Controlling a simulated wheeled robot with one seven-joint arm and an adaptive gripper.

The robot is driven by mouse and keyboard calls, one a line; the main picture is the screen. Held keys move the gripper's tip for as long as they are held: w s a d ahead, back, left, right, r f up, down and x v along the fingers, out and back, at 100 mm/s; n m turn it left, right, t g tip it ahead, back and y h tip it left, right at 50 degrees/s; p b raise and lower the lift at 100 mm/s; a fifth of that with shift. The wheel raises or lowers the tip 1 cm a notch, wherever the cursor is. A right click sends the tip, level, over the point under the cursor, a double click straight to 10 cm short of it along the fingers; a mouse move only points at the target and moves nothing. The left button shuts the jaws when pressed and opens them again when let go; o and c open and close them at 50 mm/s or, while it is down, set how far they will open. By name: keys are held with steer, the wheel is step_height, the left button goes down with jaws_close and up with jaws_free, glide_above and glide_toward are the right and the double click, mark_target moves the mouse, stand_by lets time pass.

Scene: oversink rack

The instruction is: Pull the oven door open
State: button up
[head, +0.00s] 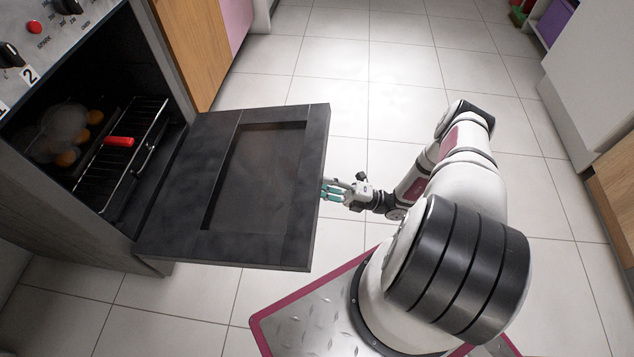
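The dark oven door (179,200) is hinged at its bottom edge and stands swung far down, roughly level, in front of the open oven (60,100). Its inner face with a sunken dark panel is toward the camera. Its handle is not visible. My gripper (328,190), with teal fingertips, is at the door's free edge, near the middle of that edge. The fingertips are partly hidden behind or against the edge, so I cannot tell whether they touch or grip anything.
Inside the oven are a wire rack (128,150) with a red item (119,141) and a round vessel (64,122) with orange round things. Knobs (10,55) sit above. Wooden cabinets (196,45) stand behind. The tiled floor (400,70) beyond is clear. White cabinets (600,80) stand at the right.

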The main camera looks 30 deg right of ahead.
steer(key=v, duration=1)
steer(key=shift+r, duration=0.1)
